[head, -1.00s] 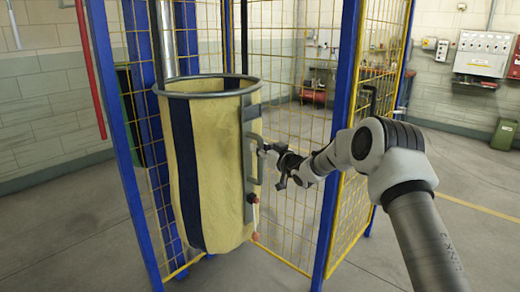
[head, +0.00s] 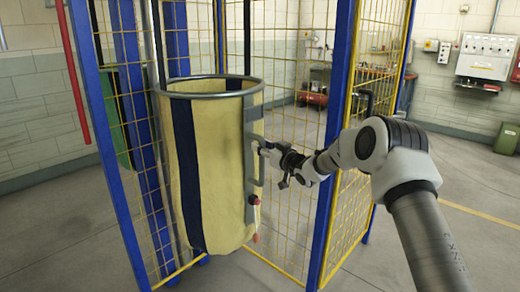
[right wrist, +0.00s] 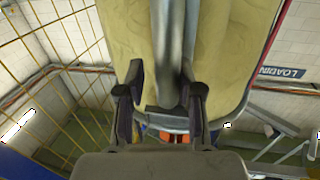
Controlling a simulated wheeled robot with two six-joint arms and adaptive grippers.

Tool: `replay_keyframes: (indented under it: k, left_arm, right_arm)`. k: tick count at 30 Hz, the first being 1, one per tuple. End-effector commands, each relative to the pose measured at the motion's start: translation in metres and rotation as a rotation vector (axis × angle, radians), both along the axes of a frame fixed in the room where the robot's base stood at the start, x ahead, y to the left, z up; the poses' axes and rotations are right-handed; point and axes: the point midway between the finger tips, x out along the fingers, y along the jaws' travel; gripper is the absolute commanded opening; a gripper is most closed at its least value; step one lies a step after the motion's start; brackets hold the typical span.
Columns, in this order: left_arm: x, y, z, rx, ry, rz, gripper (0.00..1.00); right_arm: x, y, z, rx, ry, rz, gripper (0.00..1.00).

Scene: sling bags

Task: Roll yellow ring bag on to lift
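The yellow ring bag (head: 222,165) stands upright in the head view, with a dark blue stripe, a grey ring around its open top and a grey handle on its right side. My right gripper (head: 268,155) is at that handle. In the right wrist view, its two fingers (right wrist: 160,95) are on either side of the grey handle bar (right wrist: 167,60), against the bag's yellow cloth. The lift (head: 338,150) is a cage of blue posts and yellow mesh around and behind the bag. I cannot tell how far the bag's base is inside it. My left gripper is not in view.
A blue post (head: 105,150) stands close left of the bag. A yellow bar (head: 275,268) runs low at the cage's front right. A red compressor (head: 312,98), a control panel (head: 485,55) and a green bin (head: 506,138) are by the far walls. The floor at right is clear.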

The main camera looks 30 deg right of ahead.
Motion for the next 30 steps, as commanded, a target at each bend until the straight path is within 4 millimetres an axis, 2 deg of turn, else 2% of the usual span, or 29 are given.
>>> replay_keyframes:
  k: [1,30]
  left_arm:
    - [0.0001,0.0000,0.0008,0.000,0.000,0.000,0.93]
    - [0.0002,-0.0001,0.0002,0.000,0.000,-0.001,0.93]
  right_arm:
    - [0.0000,-0.0027,0.0041,0.003,-0.007,-0.004,0.47]
    - [-0.0024,0.0013,-0.0022,-0.002,0.004,0.004,0.47]
